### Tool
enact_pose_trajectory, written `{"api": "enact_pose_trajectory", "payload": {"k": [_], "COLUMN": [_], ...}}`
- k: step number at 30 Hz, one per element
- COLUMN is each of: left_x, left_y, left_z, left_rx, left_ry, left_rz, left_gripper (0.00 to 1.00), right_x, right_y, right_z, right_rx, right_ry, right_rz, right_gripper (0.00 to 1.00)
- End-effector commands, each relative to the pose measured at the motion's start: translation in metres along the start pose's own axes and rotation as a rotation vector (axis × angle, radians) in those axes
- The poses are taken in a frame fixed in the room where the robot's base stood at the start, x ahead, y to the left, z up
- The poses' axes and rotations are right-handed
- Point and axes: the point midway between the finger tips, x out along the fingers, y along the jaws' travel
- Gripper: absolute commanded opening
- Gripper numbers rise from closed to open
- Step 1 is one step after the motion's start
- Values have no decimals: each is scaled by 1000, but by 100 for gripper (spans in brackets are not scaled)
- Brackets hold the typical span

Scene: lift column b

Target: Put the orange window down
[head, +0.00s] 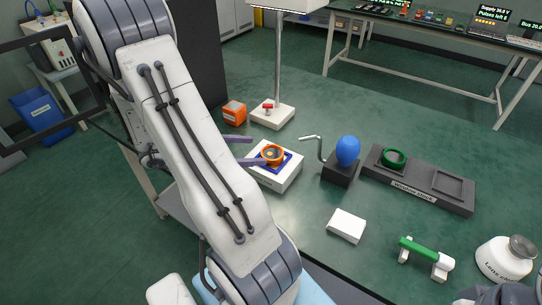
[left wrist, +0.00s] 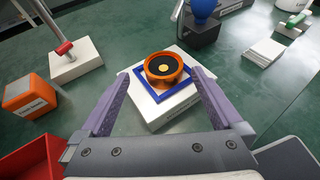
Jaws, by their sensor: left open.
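The orange window (head: 273,153) is a round orange ring with a dark inside and a pale disc at its centre. It sits upright on a blue square frame (head: 288,163) on top of a white block (head: 275,181). In the left wrist view the orange window (left wrist: 164,68) is near the middle, ahead of the gripper. My left gripper (head: 261,150) is open, its two purple fingers apart, one on each side of the window. In the wrist view the fingers show gaps to the ring. My right gripper does not show clearly.
The window dock (head: 420,196) holds a green ring (head: 394,158) in one recess; its other recess is empty. A blue bulb (head: 348,150) on a dark crank block, an orange box (head: 235,113) and a lamp stand (head: 271,117) stand nearby. A white block (head: 346,226) lies in front.

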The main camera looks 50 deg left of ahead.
Motion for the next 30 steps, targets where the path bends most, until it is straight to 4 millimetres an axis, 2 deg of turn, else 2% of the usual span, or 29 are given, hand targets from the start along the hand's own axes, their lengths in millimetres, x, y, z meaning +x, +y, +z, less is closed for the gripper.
{"api": "enact_pose_trajectory", "payload": {"k": [5,12,15,23,24,26,27,30], "left_x": [14,49,59,62,62,62,62,62], "left_y": [-1,-7,-6,-6,-6,-6,-6,-6], "left_z": [-1,-5,-4,-4,-4,-4,-4,-4], "left_rx": [-1,0,0,1,1,1,1,1], "left_ry": [0,0,1,1,1,1,1,1], "left_rz": [-2,-6,-4,-2,-2,-2,-3,-3], "left_gripper": [100,100,100,100,92,69,54,21], "right_x": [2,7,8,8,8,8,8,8], "right_y": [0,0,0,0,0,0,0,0], "right_z": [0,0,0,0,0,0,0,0], "right_rx": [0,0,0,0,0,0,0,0], "right_ry": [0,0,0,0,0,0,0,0], "right_rz": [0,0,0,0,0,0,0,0], "right_gripper": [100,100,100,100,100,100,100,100]}}
